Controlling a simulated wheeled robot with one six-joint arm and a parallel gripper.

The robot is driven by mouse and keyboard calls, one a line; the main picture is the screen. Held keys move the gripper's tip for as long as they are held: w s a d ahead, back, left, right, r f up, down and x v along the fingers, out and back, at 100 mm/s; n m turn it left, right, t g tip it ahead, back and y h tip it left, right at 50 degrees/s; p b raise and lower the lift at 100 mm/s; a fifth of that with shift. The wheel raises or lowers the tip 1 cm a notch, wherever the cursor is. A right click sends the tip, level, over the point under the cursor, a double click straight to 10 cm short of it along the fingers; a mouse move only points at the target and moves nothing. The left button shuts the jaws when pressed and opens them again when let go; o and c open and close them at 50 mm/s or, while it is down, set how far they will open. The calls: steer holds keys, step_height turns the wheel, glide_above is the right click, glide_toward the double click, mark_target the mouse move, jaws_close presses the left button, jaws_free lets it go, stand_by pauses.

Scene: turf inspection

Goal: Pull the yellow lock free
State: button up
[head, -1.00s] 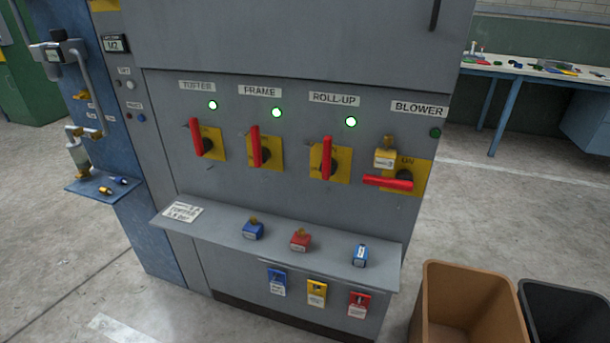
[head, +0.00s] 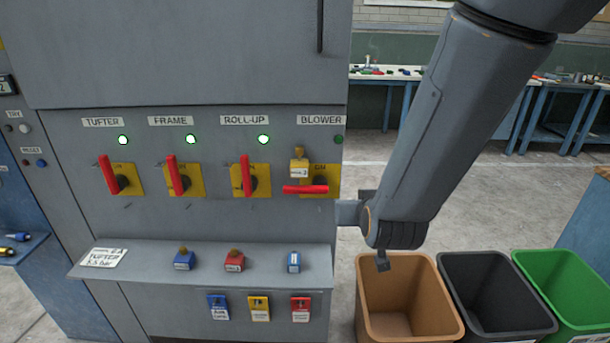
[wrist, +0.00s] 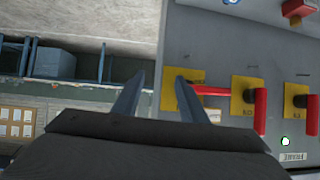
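The yellow lock (head: 298,167), with a pale label on its front, sits at the BLOWER switch, just above its red handle (head: 305,189), which lies level. In the wrist view the BLOWER plate (wrist: 170,98) shows partly behind a finger. A pale patch beside that finger may be the lock's label, but I cannot tell. My gripper (wrist: 160,97) is open, with nothing seen between its fingers. In the head view my wrist is right of the switch, by the cabinet's right edge; the fingers cannot be made out there.
The TUFTER, FRAME and ROLL-UP handles stand upright under lit green lamps. A shelf (head: 215,262) below holds blue and red locks; blue, yellow and red tags or locks hang under it. Brown (head: 372,315), black (head: 500,325) and green (head: 565,300) bins stand at right.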

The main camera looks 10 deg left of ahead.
steer(key=a+r+n+t+y, duration=0.1)
steer(key=a+r+t+y, duration=0.2)
steer(key=a, duration=0.4)
steer(key=t, duration=0.2)
glide_toward(299, 156)
steer(key=shift+f+p+x, duration=0.1)
steer(key=shift+p+x, duration=0.4)
steer(key=shift+x, duration=1.55)
steer(key=shift+f+p+x, duration=0.15)
steer(key=shift+p+x, duration=0.35)
steer(key=shift+x, duration=1.6)
steer(key=shift+d, duration=0.15)
steer(key=shift+c, duration=0.4)
jaws_close()
